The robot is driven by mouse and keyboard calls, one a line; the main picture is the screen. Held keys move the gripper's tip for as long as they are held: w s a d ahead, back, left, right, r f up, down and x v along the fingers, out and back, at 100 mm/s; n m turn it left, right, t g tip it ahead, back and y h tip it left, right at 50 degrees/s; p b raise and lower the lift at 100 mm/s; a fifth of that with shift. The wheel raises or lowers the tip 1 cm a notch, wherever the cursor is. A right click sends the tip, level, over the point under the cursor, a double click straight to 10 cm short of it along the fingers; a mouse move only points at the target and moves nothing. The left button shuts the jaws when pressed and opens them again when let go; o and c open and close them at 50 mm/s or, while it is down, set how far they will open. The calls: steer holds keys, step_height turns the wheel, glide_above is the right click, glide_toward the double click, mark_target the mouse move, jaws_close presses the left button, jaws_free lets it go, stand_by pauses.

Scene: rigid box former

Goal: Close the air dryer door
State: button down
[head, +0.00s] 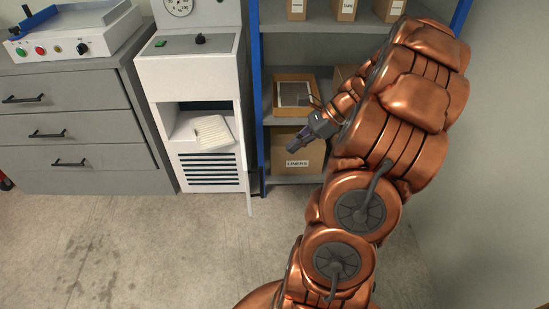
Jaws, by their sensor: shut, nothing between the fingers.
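The air dryer (188,75) is a white cabinet at the upper middle, with a dial and a control ledge on top. Its front compartment is open and holds a pale ribbed block (213,133). The dryer door (246,170) seems to be the thin white panel at the cabinet's right front edge. It stands swung outward and shows almost edge-on, so its inner and outer faces are hard to see. My gripper (292,148) is shut and empty, to the right of the door in front of the shelf. It appears apart from the door.
A blue-framed shelf (258,100) with boxes and a tray (311,84) stands close to the dryer's right. A cardboard box (290,164) sits low behind my gripper. Grey drawers (60,165) stand left. The floor (160,245) in front of the dryer is clear.

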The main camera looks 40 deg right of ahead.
steer(key=w+a+r+b+x, duration=0.1)
steer(key=r+b+x, duration=0.1)
steer(key=x, duration=1)
steer(key=shift+a+b, duration=0.35)
steer(key=shift+a, duration=0.1)
